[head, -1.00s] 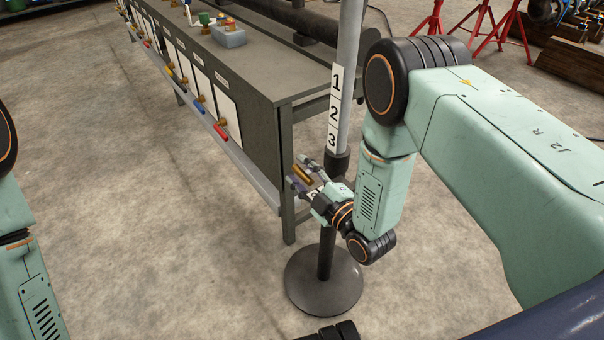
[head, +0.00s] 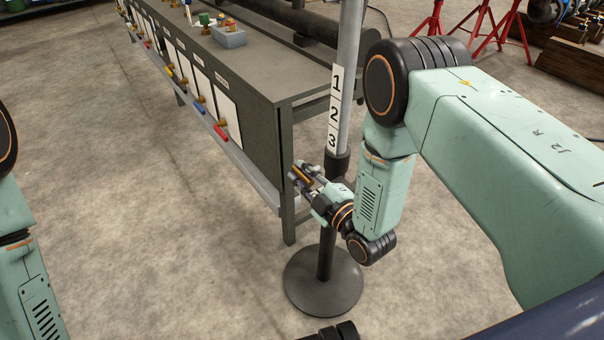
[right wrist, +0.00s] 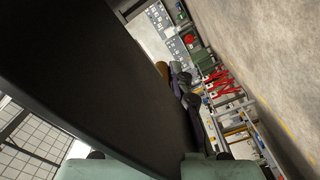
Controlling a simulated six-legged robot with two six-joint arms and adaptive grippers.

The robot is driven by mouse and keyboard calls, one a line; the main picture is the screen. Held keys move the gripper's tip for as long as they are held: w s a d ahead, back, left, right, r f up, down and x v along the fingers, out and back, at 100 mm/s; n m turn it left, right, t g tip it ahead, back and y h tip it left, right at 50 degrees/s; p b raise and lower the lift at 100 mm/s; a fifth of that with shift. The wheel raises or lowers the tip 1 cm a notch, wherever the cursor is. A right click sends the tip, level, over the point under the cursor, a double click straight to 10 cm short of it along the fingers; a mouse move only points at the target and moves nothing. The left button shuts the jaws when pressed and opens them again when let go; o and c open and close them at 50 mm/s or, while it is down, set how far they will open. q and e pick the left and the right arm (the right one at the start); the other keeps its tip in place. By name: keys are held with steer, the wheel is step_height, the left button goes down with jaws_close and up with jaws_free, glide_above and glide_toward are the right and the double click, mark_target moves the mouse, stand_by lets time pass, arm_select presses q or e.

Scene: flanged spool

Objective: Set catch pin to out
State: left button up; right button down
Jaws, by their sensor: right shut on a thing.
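The stand's grey pole (head: 351,70) rises from a round dark base (head: 323,282), with a label marked 1, 2, 3 and a dark collar below it. The catch pin (head: 303,174) is a small brass-coloured piece beside the pole's dark lower part. My right gripper (head: 304,176) is shut on it, fingers pointing up and left. In the right wrist view the dark pole (right wrist: 95,75) fills much of the picture, and the brownish end of the pin (right wrist: 162,69) shows by the fingers. The pin's inner end is hidden. My left arm shows at the left edge; its gripper is outside the view.
A long grey workbench (head: 262,82) stands just behind and left of the pole, with a blue-grey bin (head: 228,38) on top and coloured handles along its front. Red stands (head: 490,28) are at the back right. The floor at left is clear.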

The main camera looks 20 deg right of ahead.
steer(key=shift+a, duration=0.1)
steer(key=shift+s+a, duration=0.15)
steer(key=shift+a, duration=0.05)
steer(key=shift+s+a+p, duration=0.1)
steer(key=shift+a+p, duration=0.25)
steer(key=shift+a, duration=0.05)
steer(key=c, duration=1.2)
jaws_free()
steer(key=shift+d, duration=0.15)
steer(key=v, duration=1.2)
